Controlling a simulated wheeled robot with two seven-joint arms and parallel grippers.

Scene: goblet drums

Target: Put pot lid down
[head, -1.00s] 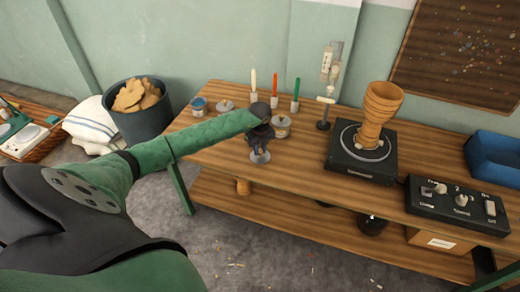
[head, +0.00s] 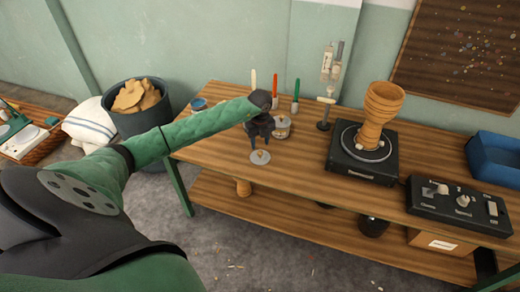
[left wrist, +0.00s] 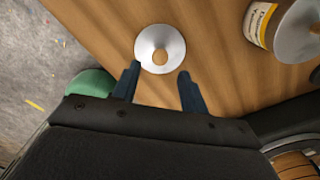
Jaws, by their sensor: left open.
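The pot lid (head: 260,157), a small grey disc with a tan knob, lies flat on the wooden table near its front-left edge. It also shows in the left wrist view (left wrist: 160,49), knob toward the camera. My left gripper (head: 261,138) is over the lid, with its fingers pointing down. In the left wrist view its two dark fingers (left wrist: 158,82) are spread with nothing between them, and the lid is clear beyond the tips. My right gripper is not in view.
A lidded jar (head: 282,128) stands just right of my left gripper, and a blue-topped pot (head: 198,104) to its left. Several upright coloured tools stand behind. A goblet drum (head: 379,112) stands on a black turntable (head: 361,167). The table front between lid and turntable is clear.

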